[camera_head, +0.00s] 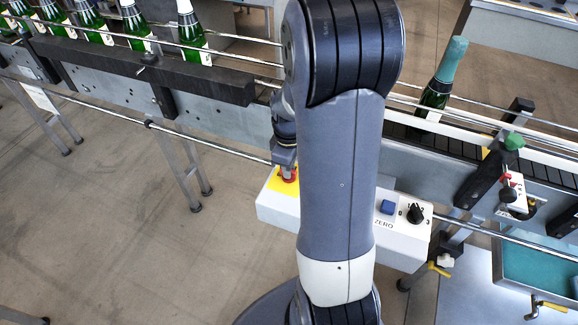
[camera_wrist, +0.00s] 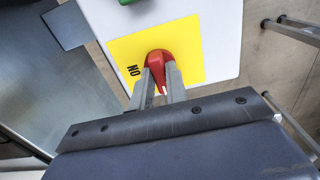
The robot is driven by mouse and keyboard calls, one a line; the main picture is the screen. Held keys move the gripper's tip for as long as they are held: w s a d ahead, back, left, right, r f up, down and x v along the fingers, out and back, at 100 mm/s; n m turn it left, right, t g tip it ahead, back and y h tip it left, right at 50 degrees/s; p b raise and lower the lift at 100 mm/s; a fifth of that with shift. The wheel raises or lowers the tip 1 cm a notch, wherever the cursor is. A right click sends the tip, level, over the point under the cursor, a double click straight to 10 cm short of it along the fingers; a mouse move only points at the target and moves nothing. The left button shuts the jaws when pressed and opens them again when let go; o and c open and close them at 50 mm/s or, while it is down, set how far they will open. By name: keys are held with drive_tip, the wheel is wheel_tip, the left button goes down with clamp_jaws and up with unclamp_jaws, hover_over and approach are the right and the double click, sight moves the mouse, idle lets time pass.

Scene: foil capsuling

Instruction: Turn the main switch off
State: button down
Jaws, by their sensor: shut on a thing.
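The main switch is a red rotary knob (camera_wrist: 157,57) on a yellow plate (camera_wrist: 195,62). In the head view, the red knob (camera_head: 290,176) shows at the left end of the white control box (camera_head: 275,215). My gripper (camera_wrist: 160,82) is shut on the knob, with a finger on each side of its handle. A white mark on the handle shows between the fingers. The printed word "ON" lies to the left of the handle in the wrist view. In the head view my gripper (camera_head: 285,160) comes down over the knob, and my arm hides the box's middle.
A blue button (camera_head: 388,207) and a black selector (camera_head: 415,213) sit on the box's right part. A conveyor with rails runs behind, carrying green bottles (camera_head: 192,35) and one capped bottle (camera_head: 440,85). The floor at front left is clear.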

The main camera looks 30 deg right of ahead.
idle(0.3)
drive_tip(key=c, duration=1.4)
unclamp_jaws()
wheel_tip(320, 180, up, 11)
drive_tip(key=shift+f, duration=0.2)
wheel_tip(320, 180, down, 11)
drive_tip(key=shift+r, duration=0.15)
drive_tip(key=shift+r, duration=0.1)
